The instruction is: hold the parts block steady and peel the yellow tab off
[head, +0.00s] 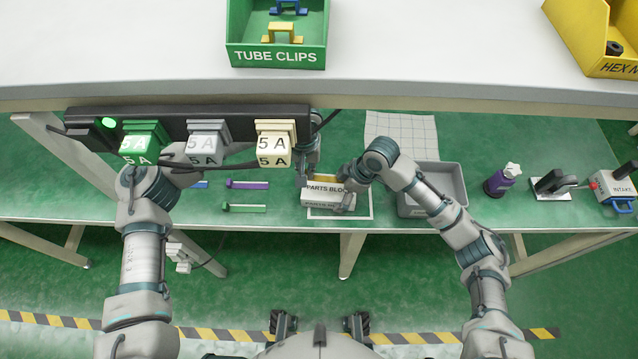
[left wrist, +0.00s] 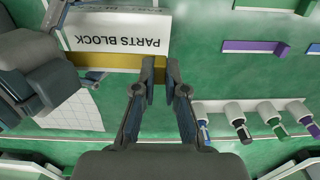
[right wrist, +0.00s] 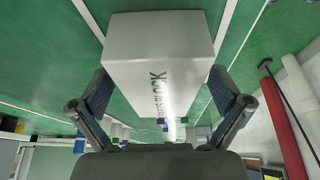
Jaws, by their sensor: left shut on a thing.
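The parts block (head: 322,197) is a white box with a printed label, lying on the green bench. It also shows in the left wrist view (left wrist: 115,30) and in the right wrist view (right wrist: 158,50). The yellow tab (left wrist: 115,62) runs along one edge of the block; a bit shows in the head view (head: 325,178). My left gripper (left wrist: 160,72) is shut on the tab's end beside the block, its fingers close together. My right gripper (right wrist: 160,85) has a finger against each side of the block at its right end; its pads look in contact. The head view partly hides both grippers.
A power strip (head: 230,124) with 5 A plugs crosses above my left forearm. A grey tray (head: 445,180) stands right of the block. Purple (head: 248,184) and green (head: 245,208) bars lie left.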

